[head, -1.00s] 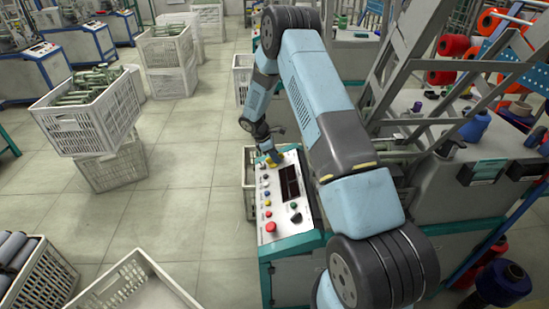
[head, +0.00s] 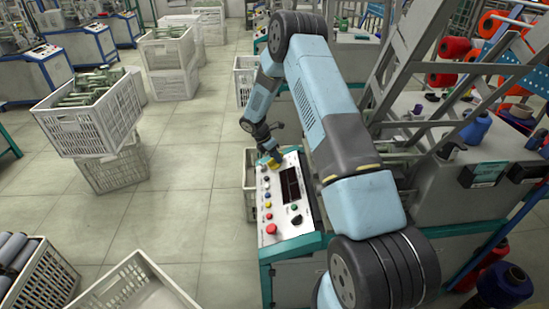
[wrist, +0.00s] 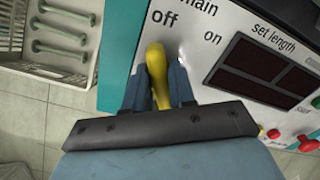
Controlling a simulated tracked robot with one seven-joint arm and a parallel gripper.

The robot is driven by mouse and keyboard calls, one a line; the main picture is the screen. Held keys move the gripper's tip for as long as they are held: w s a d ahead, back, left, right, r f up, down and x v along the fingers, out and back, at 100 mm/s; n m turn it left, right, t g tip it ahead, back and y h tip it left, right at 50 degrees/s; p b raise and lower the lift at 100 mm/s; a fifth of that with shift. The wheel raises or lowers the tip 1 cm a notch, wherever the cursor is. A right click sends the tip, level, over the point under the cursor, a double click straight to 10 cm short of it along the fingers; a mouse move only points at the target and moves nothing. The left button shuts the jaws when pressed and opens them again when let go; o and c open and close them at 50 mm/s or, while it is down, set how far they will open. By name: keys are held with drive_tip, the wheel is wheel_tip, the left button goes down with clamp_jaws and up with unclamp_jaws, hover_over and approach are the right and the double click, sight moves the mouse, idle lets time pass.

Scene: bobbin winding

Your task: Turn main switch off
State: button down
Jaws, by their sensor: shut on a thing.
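The main switch is a yellow lever (wrist: 157,65) on the white control panel (wrist: 205,70). In the wrist view its tip is below the word "off", to the left of the word "on". My gripper (wrist: 160,80) has its two dark fingers shut around the lever, one on each side. In the head view my gripper (head: 269,156) is at the far end of the control panel (head: 282,222), where a bit of yellow shows. The lever's base is hidden by the fingers.
The panel also carries a dark display (head: 290,185), a red push button (head: 271,229) and several smaller coloured buttons. White crates (head: 105,118) stand on the floor to the left. A metal frame and thread spools are to the right of my arm.

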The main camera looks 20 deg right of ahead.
drive_tip(key=shift+w+r, duration=0.15)
drive_tip(key=shift+w, duration=0.1)
drive_tip(key=c, duration=1.3)
unclamp_jaws()
drive_tip(key=shift+o, duration=1.3)
drive_tip(key=shift+s, duration=0.1)
drive_tip(key=v, duration=1.3)
drive_tip(key=shift+a+r, duration=0.2)
